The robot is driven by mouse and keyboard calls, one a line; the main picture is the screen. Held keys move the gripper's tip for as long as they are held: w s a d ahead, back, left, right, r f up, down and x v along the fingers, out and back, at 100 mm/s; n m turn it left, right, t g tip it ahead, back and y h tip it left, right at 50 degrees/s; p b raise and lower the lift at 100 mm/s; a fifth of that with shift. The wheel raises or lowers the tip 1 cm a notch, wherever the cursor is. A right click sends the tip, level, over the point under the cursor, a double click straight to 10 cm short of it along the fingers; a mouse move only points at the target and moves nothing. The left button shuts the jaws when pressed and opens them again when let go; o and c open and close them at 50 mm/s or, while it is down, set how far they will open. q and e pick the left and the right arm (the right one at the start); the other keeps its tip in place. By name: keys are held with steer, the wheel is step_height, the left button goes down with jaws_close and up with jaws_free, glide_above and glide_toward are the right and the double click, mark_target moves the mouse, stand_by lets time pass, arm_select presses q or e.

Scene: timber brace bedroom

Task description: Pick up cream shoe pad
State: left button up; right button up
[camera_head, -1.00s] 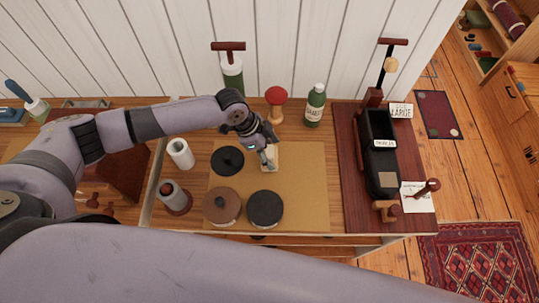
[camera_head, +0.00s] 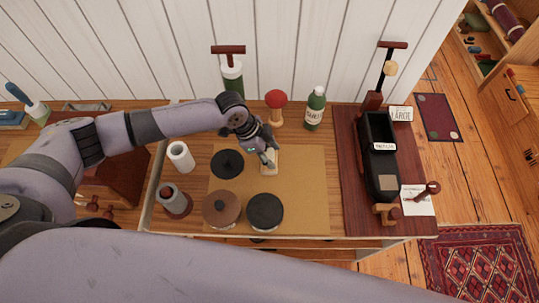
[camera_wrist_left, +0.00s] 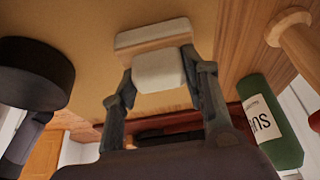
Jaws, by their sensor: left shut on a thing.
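The cream shoe pad (camera_head: 269,168) is a small pale block on the tan mat (camera_head: 300,190). In the left wrist view the pad (camera_wrist_left: 158,68) has a cream front part and a wood-edged cream slab behind it. My left gripper (camera_head: 271,158) is over the pad in the head view. In the left wrist view its two fingers (camera_wrist_left: 157,85) are on either side of the cream front part, shut on it. The gripper hides part of the pad in the head view. I cannot tell whether the pad is clear of the mat. My right gripper is not in view.
A red-topped wooden stand (camera_head: 276,100) and a green bottle (camera_head: 315,108) stand behind. The mat's right part is clear.

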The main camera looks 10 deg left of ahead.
mark_target(270, 154)
arm_select(q)
step_height(270, 154, up, 20)
steer(key=b, duration=0.3)
steer(key=o, duration=0.7)
steer(key=shift+c, duration=0.2)
steer(key=c, duration=0.5)
steer(key=shift+o, duration=0.2)
